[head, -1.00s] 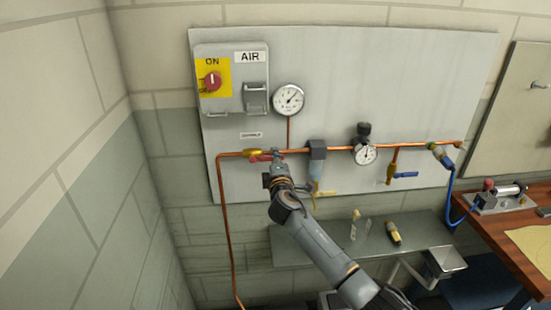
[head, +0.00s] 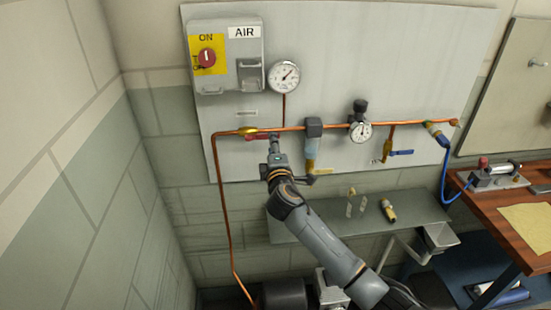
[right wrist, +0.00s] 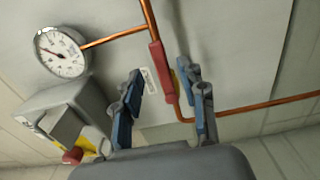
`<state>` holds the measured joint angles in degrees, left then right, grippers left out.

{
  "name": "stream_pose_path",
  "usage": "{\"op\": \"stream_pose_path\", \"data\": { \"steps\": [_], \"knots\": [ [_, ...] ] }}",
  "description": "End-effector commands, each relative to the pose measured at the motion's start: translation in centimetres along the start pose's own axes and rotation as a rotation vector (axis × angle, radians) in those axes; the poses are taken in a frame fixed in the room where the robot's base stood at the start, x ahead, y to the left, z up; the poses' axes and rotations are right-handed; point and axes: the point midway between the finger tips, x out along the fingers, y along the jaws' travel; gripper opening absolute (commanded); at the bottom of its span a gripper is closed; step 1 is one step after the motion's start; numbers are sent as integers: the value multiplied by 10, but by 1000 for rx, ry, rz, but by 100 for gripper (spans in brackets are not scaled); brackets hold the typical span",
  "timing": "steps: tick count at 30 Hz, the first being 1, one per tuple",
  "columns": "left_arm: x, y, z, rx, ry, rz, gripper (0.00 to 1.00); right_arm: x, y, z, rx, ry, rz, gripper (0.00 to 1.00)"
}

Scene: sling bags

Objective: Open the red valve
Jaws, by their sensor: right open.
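The red valve has a red lever handle (head: 260,137) lying along the copper pipe, beside a brass body (head: 247,131), at the left end of the horizontal run. My right gripper (head: 275,140) is at the right end of the handle and partly hides it. In the right wrist view, the red handle (right wrist: 160,70) lies beyond and between the open blue-padded fingers of my right gripper (right wrist: 162,85). I cannot tell whether a finger touches it. My left gripper is not in view.
A grey filter (head: 313,128) hangs on the pipe just right of my gripper. A pressure gauge (head: 284,77) and an AIR switch box (head: 225,60) are above. A grey shelf (head: 335,229) with small parts is below. A wooden bench (head: 505,225) is at right.

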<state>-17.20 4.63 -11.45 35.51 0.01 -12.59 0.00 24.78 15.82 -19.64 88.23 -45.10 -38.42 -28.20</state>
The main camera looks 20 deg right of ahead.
Motion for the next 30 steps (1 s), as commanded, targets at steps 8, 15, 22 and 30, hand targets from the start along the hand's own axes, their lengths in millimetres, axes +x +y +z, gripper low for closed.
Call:
{"op": "stream_pose_path", "data": {
  "steps": [8, 15, 22, 30],
  "knots": [
    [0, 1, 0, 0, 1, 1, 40, -47, -1, 0, 0, 1, -1, 42],
    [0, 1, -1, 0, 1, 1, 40, -63, 0, 0, -1, 0, -1, 42],
    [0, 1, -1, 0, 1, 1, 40, -64, 0, 0, -1, 0, -1, 42],
    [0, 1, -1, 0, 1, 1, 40, -64, -3, 0, 0, 1, -6, 42]
  ]
}}
